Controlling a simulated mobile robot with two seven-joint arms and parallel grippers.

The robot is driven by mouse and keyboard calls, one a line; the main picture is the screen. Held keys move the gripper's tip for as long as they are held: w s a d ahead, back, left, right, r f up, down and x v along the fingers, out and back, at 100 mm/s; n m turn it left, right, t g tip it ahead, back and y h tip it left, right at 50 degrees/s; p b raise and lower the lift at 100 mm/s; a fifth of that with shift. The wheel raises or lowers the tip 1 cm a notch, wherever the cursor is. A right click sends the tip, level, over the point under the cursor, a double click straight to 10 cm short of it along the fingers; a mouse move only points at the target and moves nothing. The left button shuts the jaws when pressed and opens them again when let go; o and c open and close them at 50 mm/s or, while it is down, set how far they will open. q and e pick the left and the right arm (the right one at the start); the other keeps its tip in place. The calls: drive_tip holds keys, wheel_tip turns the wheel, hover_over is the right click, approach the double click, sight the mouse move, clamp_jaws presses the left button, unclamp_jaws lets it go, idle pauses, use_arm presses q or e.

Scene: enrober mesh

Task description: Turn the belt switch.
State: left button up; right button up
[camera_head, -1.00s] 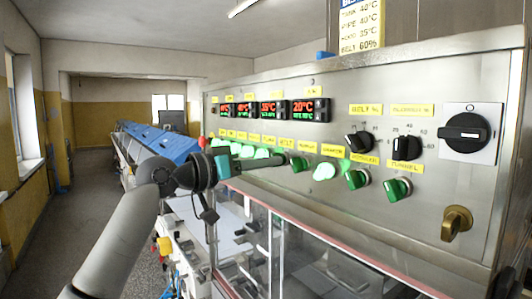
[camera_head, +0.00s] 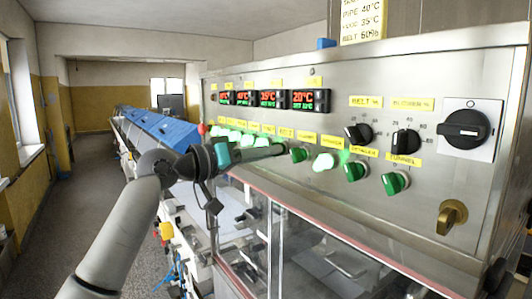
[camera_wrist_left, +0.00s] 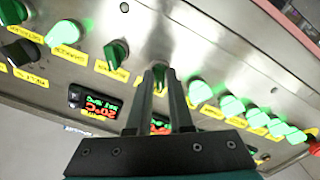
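The belt switch is a green rotary knob, unlit, under the "BELT" label (camera_head: 286,133) on the steel panel. In the head view my left gripper (camera_head: 281,150) reaches along the panel from the left and covers it. In the left wrist view the knob (camera_wrist_left: 159,71) stands at the tips of my left gripper (camera_wrist_left: 160,80), one finger on each side. The gap between the fingers is narrow, and I cannot make out whether they touch the knob. My right gripper is not in view.
A dark green knob (camera_head: 299,154) sits just right of the gripper, then a lit green knob (camera_head: 323,162). Several lit knobs (camera_head: 232,136) are to the left. Red-green displays (camera_head: 271,98) are above. A clear-walled guard (camera_head: 310,245) stands below the panel.

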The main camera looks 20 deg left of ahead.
use_arm(q)
drive_tip(key=o, duration=0.4)
drive_tip(key=shift+c, duration=0.2)
drive_tip(key=b+v, duration=0.5)
drive_tip(key=v, duration=1)
drive_tip(key=shift+b, duration=0.4)
drive_tip(key=shift+a, duration=0.1)
